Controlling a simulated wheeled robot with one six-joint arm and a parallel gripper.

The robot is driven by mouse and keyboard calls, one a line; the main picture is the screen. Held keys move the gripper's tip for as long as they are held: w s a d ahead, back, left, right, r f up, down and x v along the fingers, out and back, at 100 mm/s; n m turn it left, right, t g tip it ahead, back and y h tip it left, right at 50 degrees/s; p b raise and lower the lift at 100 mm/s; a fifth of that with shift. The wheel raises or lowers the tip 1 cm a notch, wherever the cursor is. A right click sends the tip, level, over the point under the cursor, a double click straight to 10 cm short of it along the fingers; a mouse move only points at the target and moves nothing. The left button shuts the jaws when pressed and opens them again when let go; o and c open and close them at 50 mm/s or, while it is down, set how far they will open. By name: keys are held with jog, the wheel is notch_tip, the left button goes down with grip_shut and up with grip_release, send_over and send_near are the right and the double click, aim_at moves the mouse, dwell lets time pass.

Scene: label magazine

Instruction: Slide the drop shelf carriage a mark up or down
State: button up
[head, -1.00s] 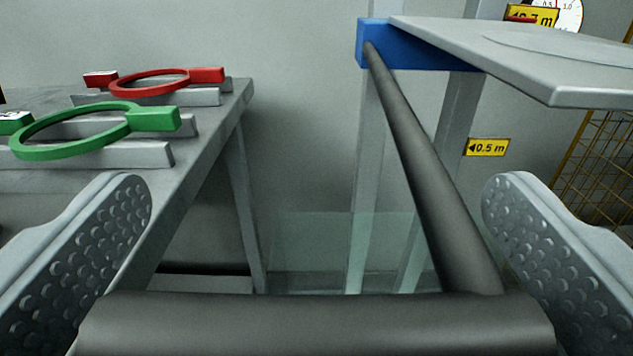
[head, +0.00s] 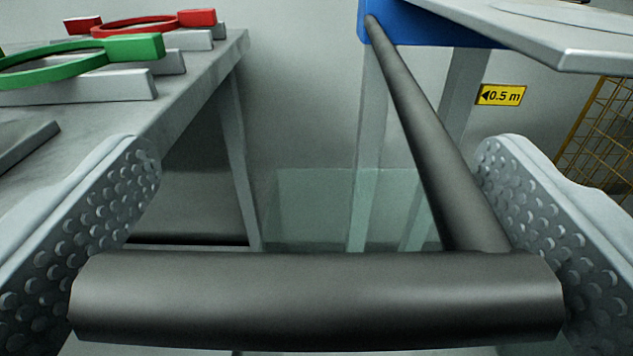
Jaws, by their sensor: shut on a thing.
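The drop shelf carriage shows as a blue block (head: 420,22) on an upright post, with a pale grey shelf plate (head: 560,40) reaching right, cut off at the top. A dark grey rod (head: 415,125) runs from the blue block toward me and joins a thick dark crossbar (head: 315,298), the handle. My gripper (head: 318,165) is shut on the crossbar, one studded finger at each end. A yellow mark plate reading 0.5 m (head: 501,95) is beside the posts, below the shelf.
On the left is a grey bench (head: 190,85) carrying a green ring (head: 85,60) and a red ring (head: 150,22) on grey blocks. A yellow wire mesh (head: 605,130) stands at the right.

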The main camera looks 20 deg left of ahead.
notch_tip(320, 180, down, 14)
dwell(0.3)
jog(key=o, duration=1.1)
